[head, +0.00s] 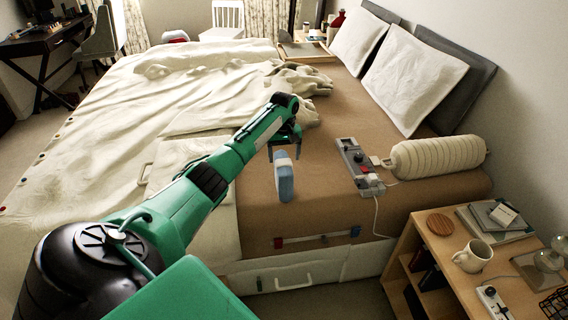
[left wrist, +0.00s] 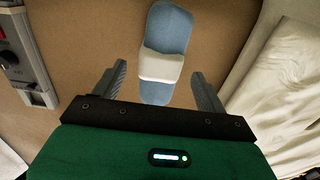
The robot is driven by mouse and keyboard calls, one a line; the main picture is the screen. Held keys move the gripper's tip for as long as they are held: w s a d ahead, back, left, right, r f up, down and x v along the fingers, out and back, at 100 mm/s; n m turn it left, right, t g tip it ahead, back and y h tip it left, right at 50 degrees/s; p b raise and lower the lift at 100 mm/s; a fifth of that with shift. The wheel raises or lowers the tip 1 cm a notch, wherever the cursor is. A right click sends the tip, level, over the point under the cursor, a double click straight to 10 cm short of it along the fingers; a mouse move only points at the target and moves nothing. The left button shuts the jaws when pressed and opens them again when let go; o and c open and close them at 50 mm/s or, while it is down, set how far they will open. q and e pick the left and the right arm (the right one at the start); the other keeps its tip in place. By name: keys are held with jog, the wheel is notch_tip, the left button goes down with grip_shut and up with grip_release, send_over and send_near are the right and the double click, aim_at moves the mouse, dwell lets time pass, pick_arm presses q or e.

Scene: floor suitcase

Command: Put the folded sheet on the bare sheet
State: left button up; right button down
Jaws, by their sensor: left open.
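The brown bare sheet (head: 325,95) covers the right part of the bed and also fills much of the left wrist view (left wrist: 75,110). Rumpled cream bedding (head: 110,100) covers the left part, with a flatter, folded-looking cream layer (head: 178,158) partly behind my left arm. Cream cloth also shows at the right of the left wrist view (left wrist: 285,100). My left gripper (head: 284,155) is open, pointing down over the brown sheet. Just beyond its fingers is a blue oblong item with a white band (head: 285,182), like a slipper; it lies between the finger lines in the left wrist view (left wrist: 165,50).
A grey power strip (head: 358,165) with a cable and a cream bolster (head: 437,157) lie to the right. White pillows (head: 412,82) and a tray (head: 305,52) are farther back. A wooden nightstand (head: 425,222) with a mug (head: 473,256) stands at the lower right.

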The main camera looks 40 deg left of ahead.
pick_arm(q)
notch_tip(320, 180, up, 7)
pick_arm(e)
jog(key=shift+s+d+f, duration=0.1)
jog(key=shift+s+f, duration=0.05)
jog(key=shift+f, duration=0.35)
jog(key=shift+s+f, duration=0.15)
jog(key=shift+f, duration=0.3)
jog(key=shift+r, duration=0.1)
